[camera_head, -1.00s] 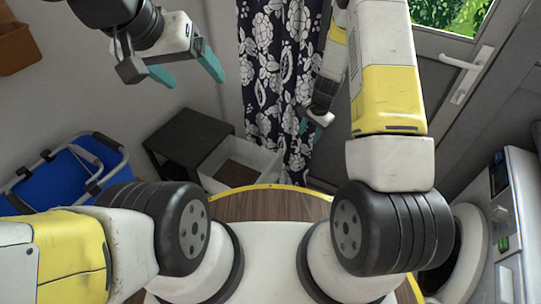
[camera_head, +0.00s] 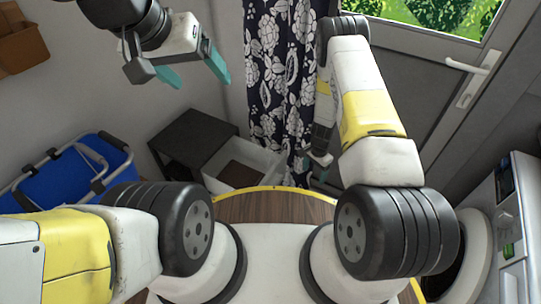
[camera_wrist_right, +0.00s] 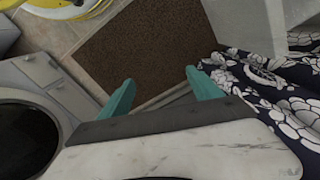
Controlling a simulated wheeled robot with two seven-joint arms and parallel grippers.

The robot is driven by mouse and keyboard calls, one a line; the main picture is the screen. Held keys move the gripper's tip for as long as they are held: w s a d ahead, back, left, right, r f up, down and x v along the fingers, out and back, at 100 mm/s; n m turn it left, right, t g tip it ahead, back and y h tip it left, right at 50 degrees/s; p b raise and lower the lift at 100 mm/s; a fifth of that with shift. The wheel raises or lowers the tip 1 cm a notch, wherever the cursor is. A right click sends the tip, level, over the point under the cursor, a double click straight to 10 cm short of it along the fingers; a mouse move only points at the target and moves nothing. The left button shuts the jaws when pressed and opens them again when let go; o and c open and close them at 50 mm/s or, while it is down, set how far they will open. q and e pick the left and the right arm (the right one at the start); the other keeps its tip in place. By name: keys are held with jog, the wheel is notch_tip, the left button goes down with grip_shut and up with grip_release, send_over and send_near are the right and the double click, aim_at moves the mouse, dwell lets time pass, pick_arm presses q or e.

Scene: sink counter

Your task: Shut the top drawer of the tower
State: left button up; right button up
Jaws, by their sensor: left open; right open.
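The tower has a dark top (camera_head: 190,136) and stands low against the wall, left of the curtain. Its top drawer (camera_head: 262,165) is pulled out; it has pale walls and a brown bottom. My left gripper (camera_head: 193,73) is open and empty, high above the tower in the picture. My right gripper (camera_head: 320,160) is right of the drawer, apart from it, in front of the curtain's edge. In the right wrist view its teal fingers (camera_wrist_right: 160,80) are spread with nothing between them. A pale panel (camera_wrist_right: 288,22) shows at the top right there; I cannot tell whether it is the drawer.
A patterned curtain (camera_head: 278,80) hangs behind the drawer. A grey door (camera_head: 425,80) is at the right. A blue folding crate (camera_head: 75,175) is at the left. A white machine (camera_head: 510,215) stands at the right. A brown mat (camera_wrist_right: 140,45) lies on the floor.

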jog(key=o, duration=0.5)
jog(key=a+r+n, duration=0.1)
jog(key=a+n, duration=0.2)
jog(key=n, duration=0.1)
jog(key=s+a+n, duration=0.1)
jog(key=a+n, duration=0.2)
jog(key=n, duration=0.1)
jog(key=s+a+r+n, duration=0.1)
jog(key=a+n, duration=0.2)
jog(key=n, duration=0.1)
jog(key=shift+a+r+g, duration=0.25)
jog(key=shift+r+g, duration=0.05)
jog(key=shift+g, duration=0.1)
jog(key=shift+c, duration=0.2)
notch_tip(320, 180, up, 2)
jog(key=r+n, duration=0.1)
jog(key=n, duration=0.9)
send_over(275, 182)
jog(key=shift+d+f+t, duration=0.1)
jog(key=shift+f+t, duration=0.15)
jog(key=shift+t, duration=0.15)
notch_tip(275, 182, down, 8)
jog(key=shift+w+r, duration=0.1)
jog(key=shift+r, duration=0.05)
